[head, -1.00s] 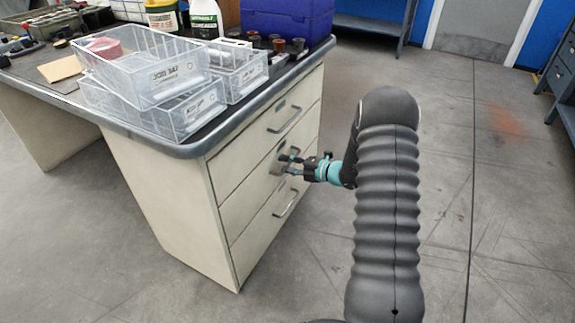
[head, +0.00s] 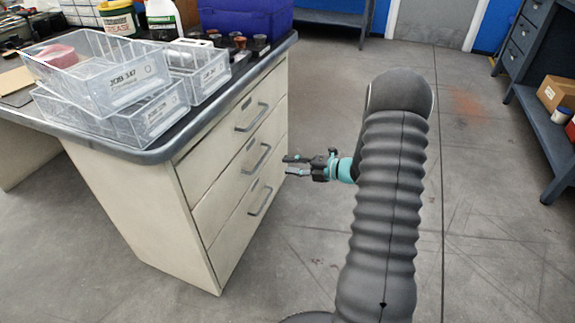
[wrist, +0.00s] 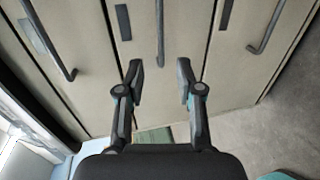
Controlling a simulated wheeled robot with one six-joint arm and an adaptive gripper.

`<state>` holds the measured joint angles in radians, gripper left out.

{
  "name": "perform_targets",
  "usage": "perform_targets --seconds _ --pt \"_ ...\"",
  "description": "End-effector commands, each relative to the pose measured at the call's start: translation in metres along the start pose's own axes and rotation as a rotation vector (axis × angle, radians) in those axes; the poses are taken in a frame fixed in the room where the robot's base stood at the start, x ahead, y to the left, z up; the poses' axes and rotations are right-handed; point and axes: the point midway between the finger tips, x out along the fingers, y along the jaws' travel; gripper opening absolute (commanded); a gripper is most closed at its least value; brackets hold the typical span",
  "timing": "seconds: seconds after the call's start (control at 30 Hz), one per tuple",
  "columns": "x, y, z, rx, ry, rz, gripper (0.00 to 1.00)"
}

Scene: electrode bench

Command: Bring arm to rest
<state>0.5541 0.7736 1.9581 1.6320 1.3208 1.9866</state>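My gripper (head: 290,165) is in the head view, to the right of the drawer cabinet and apart from it. Its fingers point left toward the drawer fronts. In the wrist view my gripper (wrist: 159,82) has its two fingers spread with a clear gap and nothing between them. The drawer cabinet (head: 140,215) is cream, with a bar handle (head: 257,160) on the middle drawer and others above and below. All the drawers look closed. The middle handle also shows in the wrist view (wrist: 160,35), beyond the fingertips.
The bench top (head: 160,150) carries clear trays (head: 110,85), a blue case (head: 245,18) and several small pots near its edge. A dark shelf unit (head: 535,110) with a cardboard box (head: 556,95) stands at the right. The floor (head: 480,240) between is clear.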

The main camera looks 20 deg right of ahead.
Motion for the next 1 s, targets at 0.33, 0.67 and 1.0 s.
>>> perform_targets --seconds 0.33,0.67,1.0 --pt "0.0 0.0 0.0 -0.001 0.0 0.0 0.36" --pt "-0.001 -0.02 -0.017 -0.383 0.076 -0.068 0.36" --pt "-0.042 -0.035 -0.126 -1.294 0.624 -0.112 0.36"
